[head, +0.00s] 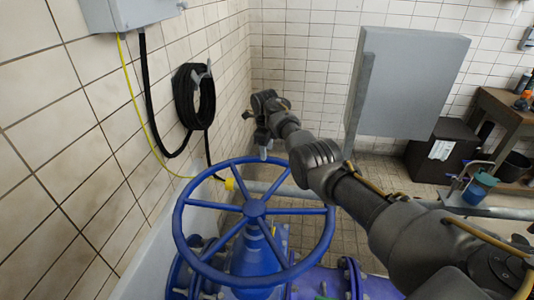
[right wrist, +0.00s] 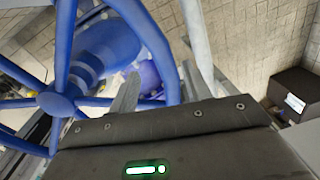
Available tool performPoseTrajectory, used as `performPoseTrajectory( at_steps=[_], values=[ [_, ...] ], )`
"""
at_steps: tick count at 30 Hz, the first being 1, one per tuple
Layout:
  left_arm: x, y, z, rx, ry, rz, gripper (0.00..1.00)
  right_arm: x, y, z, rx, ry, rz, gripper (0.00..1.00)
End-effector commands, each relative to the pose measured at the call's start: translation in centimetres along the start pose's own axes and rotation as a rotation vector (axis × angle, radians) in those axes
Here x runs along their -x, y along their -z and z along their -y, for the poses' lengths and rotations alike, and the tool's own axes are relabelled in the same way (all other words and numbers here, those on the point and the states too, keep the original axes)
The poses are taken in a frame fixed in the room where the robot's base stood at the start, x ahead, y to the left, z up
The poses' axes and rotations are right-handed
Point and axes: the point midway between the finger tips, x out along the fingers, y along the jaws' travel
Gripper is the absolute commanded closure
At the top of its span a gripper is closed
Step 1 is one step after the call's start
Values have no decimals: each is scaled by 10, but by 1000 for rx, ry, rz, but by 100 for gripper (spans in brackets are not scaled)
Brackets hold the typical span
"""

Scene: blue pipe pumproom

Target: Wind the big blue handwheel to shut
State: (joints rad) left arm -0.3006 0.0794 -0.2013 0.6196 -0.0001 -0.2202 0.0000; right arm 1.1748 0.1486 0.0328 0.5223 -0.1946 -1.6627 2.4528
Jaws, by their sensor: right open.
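The big blue handwheel (head: 254,208) has a round rim, several spokes and a central hub, and sits on a blue valve body. Its hub also shows at the left of the right wrist view (right wrist: 55,104). My right gripper (head: 263,153) is open at the far side of the wheel, fingers pointing down at the far rim. In the right wrist view the rim passes in the picture between the two fingers of my right gripper (right wrist: 165,85). I cannot tell whether they touch it. My left gripper is not in view.
A tiled wall with a coiled black hose (head: 194,97) and a grey box (head: 130,12) stands close on the left. A grey panel (head: 408,82) stands behind my right arm. A dark box (head: 441,150) and a bench (head: 508,112) are at the right back.

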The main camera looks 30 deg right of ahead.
Motion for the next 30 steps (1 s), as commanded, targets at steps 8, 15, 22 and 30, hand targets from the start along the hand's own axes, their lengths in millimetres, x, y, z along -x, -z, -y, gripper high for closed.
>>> performPoseTrajectory(
  at_steps=[8,15,22,30],
  values=[
    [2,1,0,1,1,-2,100,-35,0,-2,2,2,-1,51],
    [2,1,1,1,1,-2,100,-41,0,-2,3,4,1,51],
    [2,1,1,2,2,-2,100,-41,0,-2,3,3,1,61],
    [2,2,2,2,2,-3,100,-41,-1,-4,5,1,-1,96]
  ],
)
